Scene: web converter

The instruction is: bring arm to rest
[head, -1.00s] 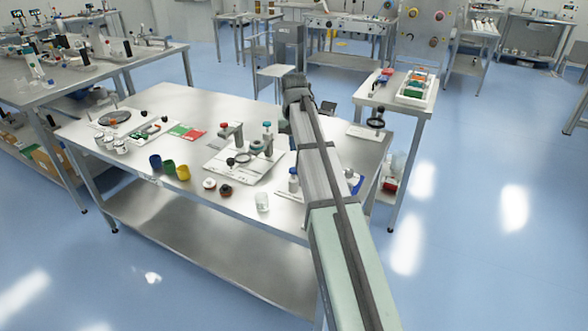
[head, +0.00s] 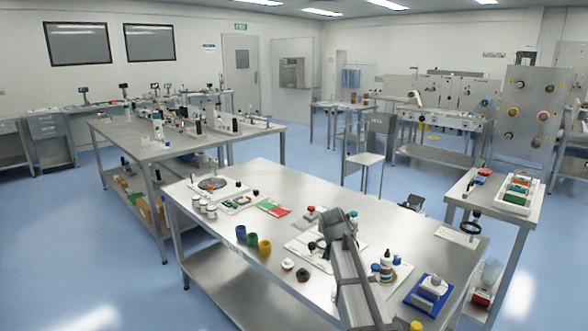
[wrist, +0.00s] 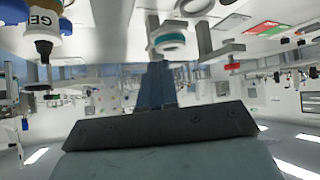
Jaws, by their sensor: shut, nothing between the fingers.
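My arm rises from the bottom of the head view over the front table (head: 225,275). Its end (head: 336,222) is in front of a pale fixture plate (head: 296,246) with a red knob (head: 311,211), and covers part of it. In the wrist view my gripper (wrist: 157,75) is shut and empty beyond a dark bar. A labelled bottle with a dark tip (wrist: 45,25) hangs inverted in that picture at upper left, apart from the gripper. A teal ring (wrist: 170,42) and the red knob (wrist: 233,66) show near it. Contact with the fixture cannot be told.
Blue, green and yellow cups (head: 252,240) stand near the table's front edge. Small bottles (head: 386,266) and a blue tray (head: 431,293) lie right of my arm. A side table (head: 463,205) holds a white bin (head: 517,193). Blue floor is open at the left (head: 80,250).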

